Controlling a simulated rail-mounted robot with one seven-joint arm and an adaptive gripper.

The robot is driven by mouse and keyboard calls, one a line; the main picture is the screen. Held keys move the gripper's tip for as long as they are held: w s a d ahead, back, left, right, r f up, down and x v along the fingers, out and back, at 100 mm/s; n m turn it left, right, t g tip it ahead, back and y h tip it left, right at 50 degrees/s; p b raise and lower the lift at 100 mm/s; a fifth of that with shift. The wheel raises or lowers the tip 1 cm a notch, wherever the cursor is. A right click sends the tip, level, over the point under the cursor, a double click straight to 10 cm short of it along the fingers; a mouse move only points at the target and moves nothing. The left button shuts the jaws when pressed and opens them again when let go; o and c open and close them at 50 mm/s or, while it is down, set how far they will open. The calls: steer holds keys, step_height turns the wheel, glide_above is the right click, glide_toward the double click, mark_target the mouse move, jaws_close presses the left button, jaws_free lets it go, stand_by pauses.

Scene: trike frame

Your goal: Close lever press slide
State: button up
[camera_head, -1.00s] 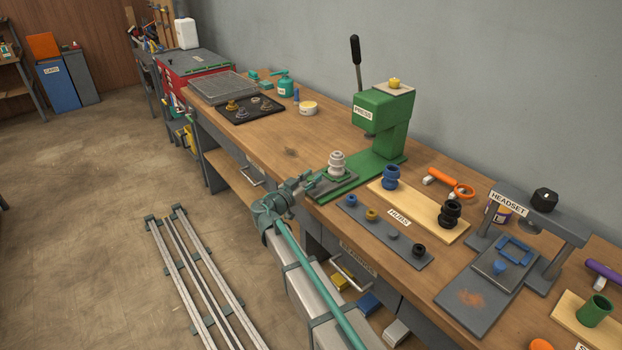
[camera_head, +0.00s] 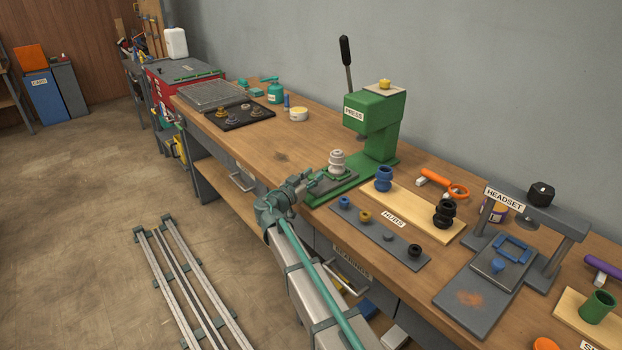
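The green lever press (camera_head: 374,122) stands on the workbench, with its dark lever (camera_head: 346,62) upright at the back left. Its slide (camera_head: 330,187), a grey plate on the green base, sticks out toward the bench's front edge. A white-grey hub (camera_head: 337,161) stands upright on the slide, out in front of the press head. My gripper (camera_head: 306,182) is at the front left end of the slide, touching or very close to it. Its fingers are too small and partly hidden to tell whether they are open or shut.
Right of the press are a wooden board (camera_head: 418,207) with blue and black hubs, a grey strip (camera_head: 375,236) with small parts, and the headset stand (camera_head: 533,222). A black tray (camera_head: 240,117) lies farther left. Bare bench top lies left of the press.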

steer(key=o, duration=0.3)
steer(key=v, duration=1.2)
